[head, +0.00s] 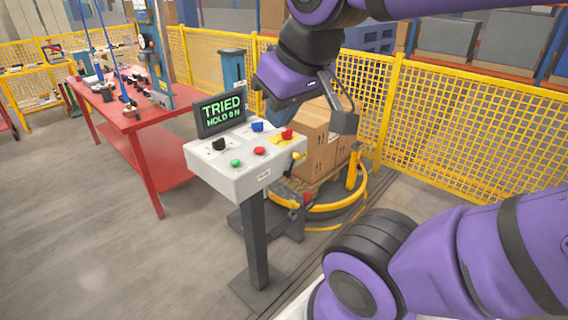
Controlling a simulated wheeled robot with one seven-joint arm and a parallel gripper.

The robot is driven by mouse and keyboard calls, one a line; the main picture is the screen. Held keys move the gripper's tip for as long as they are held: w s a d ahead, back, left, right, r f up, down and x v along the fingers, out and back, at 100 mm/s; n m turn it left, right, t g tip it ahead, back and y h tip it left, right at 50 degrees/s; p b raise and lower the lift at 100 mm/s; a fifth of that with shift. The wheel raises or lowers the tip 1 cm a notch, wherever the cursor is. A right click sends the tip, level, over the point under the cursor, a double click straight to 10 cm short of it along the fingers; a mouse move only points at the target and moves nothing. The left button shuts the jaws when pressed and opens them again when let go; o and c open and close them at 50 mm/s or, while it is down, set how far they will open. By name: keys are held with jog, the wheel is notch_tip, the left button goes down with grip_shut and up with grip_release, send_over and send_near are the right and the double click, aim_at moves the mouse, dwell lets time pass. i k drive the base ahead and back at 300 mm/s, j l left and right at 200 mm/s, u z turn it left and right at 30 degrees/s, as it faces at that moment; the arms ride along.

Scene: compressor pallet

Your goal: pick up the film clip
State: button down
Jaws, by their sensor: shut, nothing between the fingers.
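I cannot make out a film clip for certain in the head view. The cardboard boxes (318,140) stand stacked on the pallet, behind and to the right of the control console (231,160). My gripper (345,122) hangs in front of the upper part of the boxes and hides part of them. It is shut and empty, with its fingers small and dark in the picture. Small yellow and red parts (306,198) show low beside the pallet, too small to identify.
The console's screen (221,112) reads "TRIED HOLD ON". A yellow ring (335,205) runs around the pallet's base. A red table (125,118) with small items stands left. Yellow mesh fencing (455,125) closes the back. The floor at front left is clear.

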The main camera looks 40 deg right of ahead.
aim_at(306, 196)
jog(key=z, duration=1.25)
jog(key=i+l+u, duration=0.35)
jog(key=i, duration=0.2)
jog(key=i+l+u, duration=0.35)
jog(key=i, duration=0.15)
